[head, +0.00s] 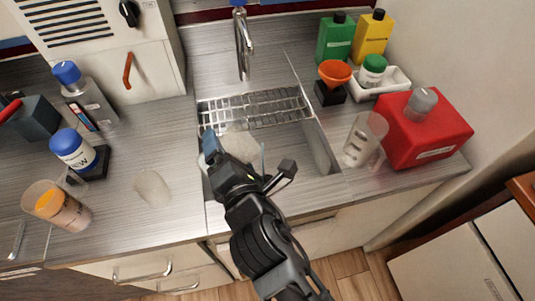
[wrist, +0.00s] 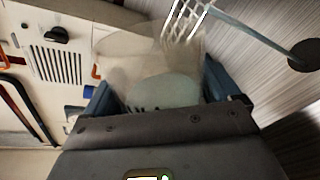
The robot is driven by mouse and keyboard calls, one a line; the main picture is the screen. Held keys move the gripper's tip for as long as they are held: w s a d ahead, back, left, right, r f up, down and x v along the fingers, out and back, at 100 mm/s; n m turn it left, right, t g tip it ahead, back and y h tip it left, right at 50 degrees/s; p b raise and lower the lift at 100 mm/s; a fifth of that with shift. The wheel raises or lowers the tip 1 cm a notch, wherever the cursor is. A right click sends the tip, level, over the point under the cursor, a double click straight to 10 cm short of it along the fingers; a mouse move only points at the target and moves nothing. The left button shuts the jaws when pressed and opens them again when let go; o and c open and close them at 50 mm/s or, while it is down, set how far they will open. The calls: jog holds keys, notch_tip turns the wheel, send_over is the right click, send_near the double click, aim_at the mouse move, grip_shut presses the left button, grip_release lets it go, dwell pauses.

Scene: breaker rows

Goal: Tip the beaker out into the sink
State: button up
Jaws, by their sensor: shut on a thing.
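My gripper (head: 235,150) is over the left part of the sink (head: 320,150). It is shut on a translucent beaker (head: 241,146), which my gripper partly hides in the head view. In the wrist view the beaker (wrist: 135,60) sits between the two blue-grey fingers, with a pale greenish patch inside that looks like liquid. The beaker's exact tilt is hard to tell, and I see no stream leaving it.
A faucet (head: 243,45) and a wire rack (head: 255,107) are at the sink's back. Right are another clear beaker (head: 365,138), a red container (head: 425,130) and an orange funnel (head: 335,73). Left are a beaker with orange contents (head: 57,205) and a clear flat patch (head: 152,187).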

jog(key=shift+w+d+f+m+g+y+b, duration=0.1)
jog(key=shift+f+m+g+y+b, duration=0.25)
jog(key=shift+m+b, duration=0.5)
dwell(2.0)
jog(key=shift+w+d+r+m+p, duration=0.4)
jog(key=shift+d+m+p, duration=0.3)
jog(key=shift+p, duration=1.2)
jog(key=shift+d+f+m+g+y+p, duration=0.15)
jog(key=shift+f+m+g+y+p, duration=0.15)
jog(key=shift+m+p, duration=0.35)
dwell(0.6)
jog(key=shift+w+m+y, duration=0.1)
jog(key=shift+m+y, duration=0.15)
jog(key=shift+m, duration=0.05)
